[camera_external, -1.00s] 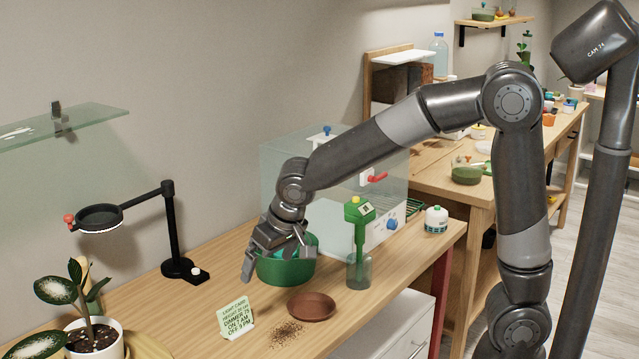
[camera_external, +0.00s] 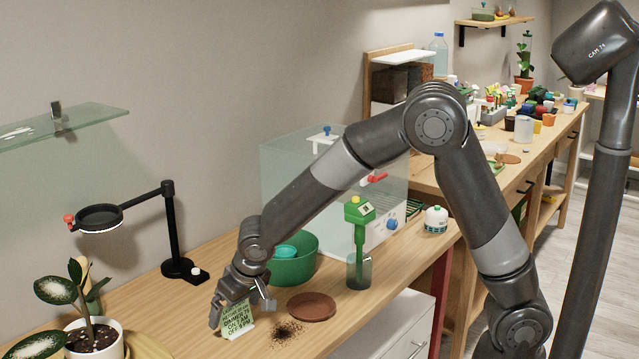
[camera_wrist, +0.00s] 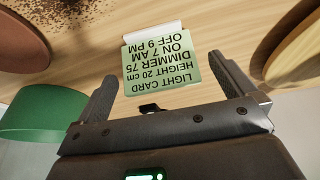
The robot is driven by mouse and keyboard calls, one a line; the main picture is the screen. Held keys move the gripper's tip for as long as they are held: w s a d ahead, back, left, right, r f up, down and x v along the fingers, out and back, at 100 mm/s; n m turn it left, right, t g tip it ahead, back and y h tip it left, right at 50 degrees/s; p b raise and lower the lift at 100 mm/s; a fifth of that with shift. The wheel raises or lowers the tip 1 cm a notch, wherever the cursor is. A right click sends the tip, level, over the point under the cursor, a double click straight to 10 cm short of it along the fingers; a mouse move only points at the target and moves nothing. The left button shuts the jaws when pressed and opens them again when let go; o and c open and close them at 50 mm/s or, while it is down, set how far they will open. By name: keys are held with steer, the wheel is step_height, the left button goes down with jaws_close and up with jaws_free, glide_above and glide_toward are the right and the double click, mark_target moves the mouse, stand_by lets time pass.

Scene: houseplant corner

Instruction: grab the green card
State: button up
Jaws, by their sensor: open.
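The green card (camera_external: 236,320) stands on the wooden bench, printed with light settings. In the wrist view the green card (camera_wrist: 163,68) shows upside down, ahead of my gripper and between the lines of its two fingers. My gripper (camera_external: 238,312) is open, reaching down at the card, with its fingers on either side of it in the external view. The wrist view shows my gripper (camera_wrist: 168,82) with its fingers spread apart and nothing held. The fingers partly cover the card's upper part in the external view. I cannot tell whether they touch it.
A brown saucer (camera_external: 311,307) and spilled soil (camera_external: 285,331) lie right of the card. A green pot (camera_external: 293,268) stands behind. A green-topped meter (camera_external: 359,240) stands in a glass. A potted plant (camera_external: 95,338) and black lamp (camera_external: 173,230) are at left.

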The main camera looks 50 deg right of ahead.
mark_target(235, 311)
steer(key=shift+x, duration=1.7)
steer(key=shift+c, duration=0.6)
steer(key=c, duration=0.9)
